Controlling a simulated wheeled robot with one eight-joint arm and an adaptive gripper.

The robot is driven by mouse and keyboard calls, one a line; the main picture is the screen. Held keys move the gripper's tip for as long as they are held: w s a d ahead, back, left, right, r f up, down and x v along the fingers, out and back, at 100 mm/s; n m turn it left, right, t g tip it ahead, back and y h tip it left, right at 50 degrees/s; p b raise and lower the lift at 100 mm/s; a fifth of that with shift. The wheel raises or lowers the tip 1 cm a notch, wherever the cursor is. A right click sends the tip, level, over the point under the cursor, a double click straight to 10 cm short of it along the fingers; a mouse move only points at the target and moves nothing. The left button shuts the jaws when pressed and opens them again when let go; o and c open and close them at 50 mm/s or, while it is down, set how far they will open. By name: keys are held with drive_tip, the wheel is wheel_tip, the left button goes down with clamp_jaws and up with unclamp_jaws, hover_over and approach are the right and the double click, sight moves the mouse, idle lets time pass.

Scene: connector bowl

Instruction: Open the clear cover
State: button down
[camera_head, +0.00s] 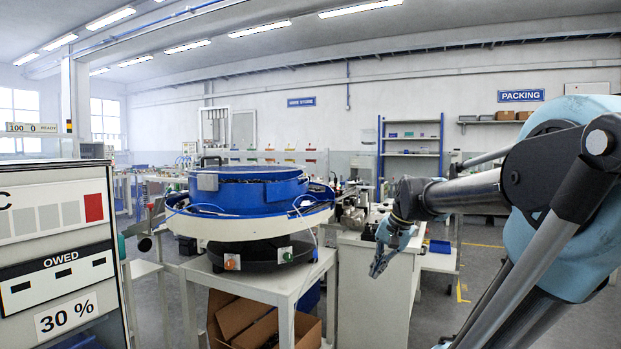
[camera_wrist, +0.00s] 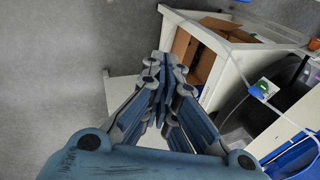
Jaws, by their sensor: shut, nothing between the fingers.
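The blue bowl feeder (camera_head: 262,198) stands on a white table left of centre in the head view. I cannot clearly make out a clear cover on its top; the upper rim is seen nearly edge-on. A pale blue-grey plate (camera_head: 207,182) sits at the bowl's left front side. My gripper (camera_head: 376,270) hangs to the right of the bowl, apart from it and lower than its rim. In the wrist view my gripper (camera_wrist: 167,62) has its fingers together with nothing between them. Part of the blue bowl (camera_wrist: 296,157) shows at the lower right there.
The white table (camera_head: 295,280) carries the feeder, with an open cardboard box (camera_head: 250,322) below. Green (camera_head: 285,254) and orange (camera_head: 232,262) buttons face forward. A white cabinet (camera_head: 375,285) stands behind my gripper. A display panel (camera_head: 60,260) fills the left. Grey floor is clear in the wrist view's left.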

drive_tip(key=w+a+r+m+t+y, duration=0.1)
drive_tip(key=w+a+r+m+y, duration=0.4)
drive_tip(key=w, duration=1.2)
drive_tip(key=w+a+r+m+y, duration=0.2)
drive_tip(key=w+a+r+m, duration=0.35)
drive_tip(key=w+r, duration=0.85)
drive_tip(key=w+a+r+m+t+y, duration=0.1)
drive_tip(key=w+a+r+m+y, duration=0.35)
drive_tip(key=w, duration=1.45)
drive_tip(key=w+a+f+m+h, duration=0.1)
drive_tip(key=w+a, duration=0.2)
drive_tip(key=a, duration=0.6)
drive_tip(key=shift+f+m+h, duration=0.25)
drive_tip(key=shift+m+h, duration=0.05)
drive_tip(key=shift+h, duration=0.05)
drive_tip(key=shift+s, duration=0.1)
